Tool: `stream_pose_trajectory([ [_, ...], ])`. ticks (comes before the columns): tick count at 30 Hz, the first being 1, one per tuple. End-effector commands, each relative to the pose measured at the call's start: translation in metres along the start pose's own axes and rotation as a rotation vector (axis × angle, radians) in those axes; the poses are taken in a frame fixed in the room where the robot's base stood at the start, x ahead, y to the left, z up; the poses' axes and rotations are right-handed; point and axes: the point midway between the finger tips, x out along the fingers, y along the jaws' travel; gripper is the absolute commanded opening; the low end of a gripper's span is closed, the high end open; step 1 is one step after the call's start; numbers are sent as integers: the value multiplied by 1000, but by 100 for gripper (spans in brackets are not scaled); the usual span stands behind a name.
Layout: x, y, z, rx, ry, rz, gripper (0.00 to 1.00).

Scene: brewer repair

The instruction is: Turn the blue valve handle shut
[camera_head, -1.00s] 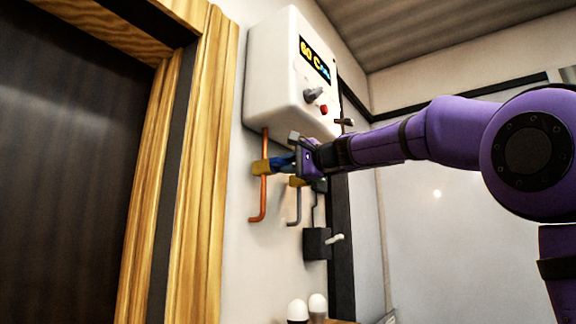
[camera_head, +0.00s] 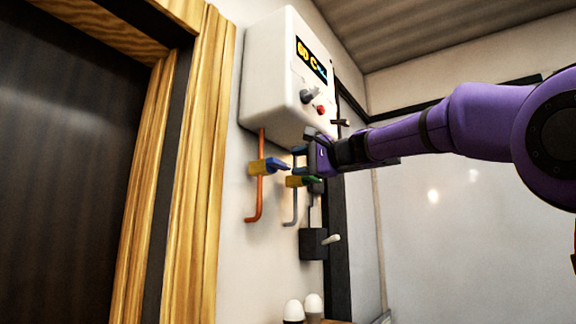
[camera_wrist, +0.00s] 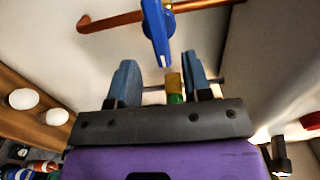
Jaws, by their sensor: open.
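The blue valve handle (camera_head: 274,165) sits on a yellow valve body (camera_head: 257,167) on the copper pipe below the white heater. It points to the right, across the upright pipe. In the wrist view the blue handle (camera_wrist: 157,32) also lies across the copper pipe (camera_wrist: 120,20), its free end toward my gripper. My gripper (camera_head: 299,158) is open and empty, just right of the handle.
A second valve with a green handle (camera_head: 312,181) is on a grey pipe (camera_head: 295,208) just below my gripper. The white heater (camera_head: 285,75) is close above. A dark switch box (camera_head: 313,242) with a pale lever is lower down. Two bulbs (camera_head: 303,308) stand at the bottom.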

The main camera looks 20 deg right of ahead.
Motion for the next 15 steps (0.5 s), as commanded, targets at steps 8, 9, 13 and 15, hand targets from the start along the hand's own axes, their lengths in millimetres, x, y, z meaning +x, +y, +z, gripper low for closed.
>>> stream_pose_trajectory([
  [8,-46,0,0,-1,1,0,45],
  [9,-50,0,0,0,1,0,45],
  [13,-58,1,0,0,1,1,45],
  [15,-59,1,0,0,0,1,45],
])
